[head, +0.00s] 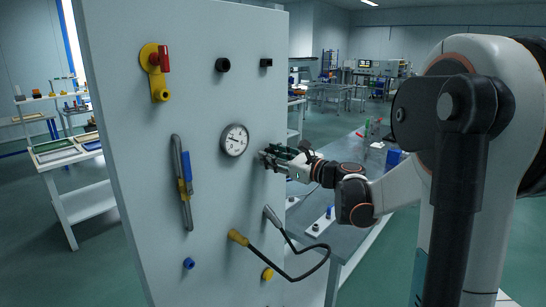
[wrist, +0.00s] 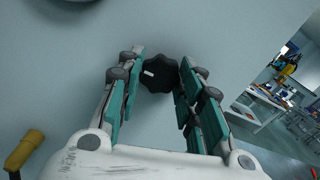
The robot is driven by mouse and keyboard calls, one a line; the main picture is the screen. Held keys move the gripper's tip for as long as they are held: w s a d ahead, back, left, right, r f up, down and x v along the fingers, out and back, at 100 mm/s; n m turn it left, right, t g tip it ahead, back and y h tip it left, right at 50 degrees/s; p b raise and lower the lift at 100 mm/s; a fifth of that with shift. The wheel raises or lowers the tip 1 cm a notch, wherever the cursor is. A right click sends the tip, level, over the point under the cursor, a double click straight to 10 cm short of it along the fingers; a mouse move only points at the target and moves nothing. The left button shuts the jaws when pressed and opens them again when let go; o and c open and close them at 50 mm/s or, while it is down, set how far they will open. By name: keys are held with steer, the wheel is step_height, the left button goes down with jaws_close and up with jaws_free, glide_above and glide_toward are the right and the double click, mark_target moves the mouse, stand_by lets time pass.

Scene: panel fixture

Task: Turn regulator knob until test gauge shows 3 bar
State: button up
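The regulator knob (wrist: 160,74) is black and lobed, with a white mark toward the left of its face in the wrist view. My gripper (wrist: 162,62) has one green-padded finger on each side of it, very close to its edges; I cannot tell whether the pads press on it. In the head view my gripper (head: 268,157) is at the panel, and hides the knob. The round white test gauge (head: 235,140) is on the panel just left of my gripper. Its dark needle points left, slightly up; the figures are too small to read.
The pale upright panel (head: 130,200) also carries a red-and-yellow valve (head: 157,68), a blue-handled lever (head: 186,172) and a black hose (head: 300,277) with a yellow end (head: 238,238) below. A workbench (head: 340,220) stands behind, under my arm.

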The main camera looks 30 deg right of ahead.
steer(key=shift+n, duration=0.3)
steer(key=shift+n+p, duration=1.7)
steer(key=shift+n, duration=13.2)
steer(key=o, duration=1.1)
steer(key=shift+c, duration=0.2)
